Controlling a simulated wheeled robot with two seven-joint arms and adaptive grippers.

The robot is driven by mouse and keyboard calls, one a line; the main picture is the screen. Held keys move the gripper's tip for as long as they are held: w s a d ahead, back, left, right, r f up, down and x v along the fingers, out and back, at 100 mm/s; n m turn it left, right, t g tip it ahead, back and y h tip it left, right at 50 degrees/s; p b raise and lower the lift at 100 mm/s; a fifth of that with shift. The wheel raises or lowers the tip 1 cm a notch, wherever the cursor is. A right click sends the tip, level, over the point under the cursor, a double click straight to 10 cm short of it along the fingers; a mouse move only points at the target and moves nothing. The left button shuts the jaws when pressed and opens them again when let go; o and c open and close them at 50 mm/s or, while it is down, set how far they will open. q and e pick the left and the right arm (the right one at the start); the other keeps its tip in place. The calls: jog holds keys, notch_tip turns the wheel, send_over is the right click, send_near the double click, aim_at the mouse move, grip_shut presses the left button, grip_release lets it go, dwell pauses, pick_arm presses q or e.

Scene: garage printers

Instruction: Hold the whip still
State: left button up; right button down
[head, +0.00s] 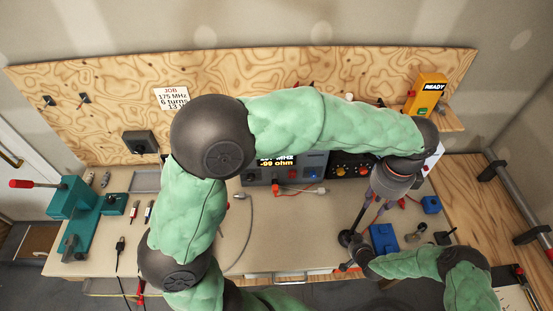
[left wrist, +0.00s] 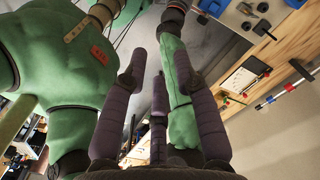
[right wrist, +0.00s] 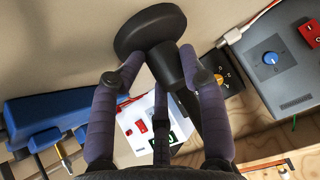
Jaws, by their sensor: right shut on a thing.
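My right gripper (head: 356,254) is shut on a black tapered mount with a round disc (right wrist: 150,30), seen between its fingers in the right wrist view. The mount's disc (head: 345,238) also shows in the head view. I take it as the whip's base; I cannot clearly make out the thin whip itself. My left gripper (head: 370,212) points down just above and to the right of the mount. In the left wrist view its fingers (left wrist: 158,62) are apart with nothing visible between them. My green right arm shows behind them.
A blue box (head: 383,238) and small metal parts (head: 416,233) lie right of the grippers. An instrument with a display (head: 275,165) stands at the back, partly behind my left arm. A yellow READY box (head: 427,93) is on a shelf.

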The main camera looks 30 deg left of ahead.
pick_arm(q)
jog(key=s+r, duration=0.8)
jog(key=shift+s+r, duration=0.3)
jog(key=shift+s, duration=0.05)
dwell(0.5)
dwell(0.4)
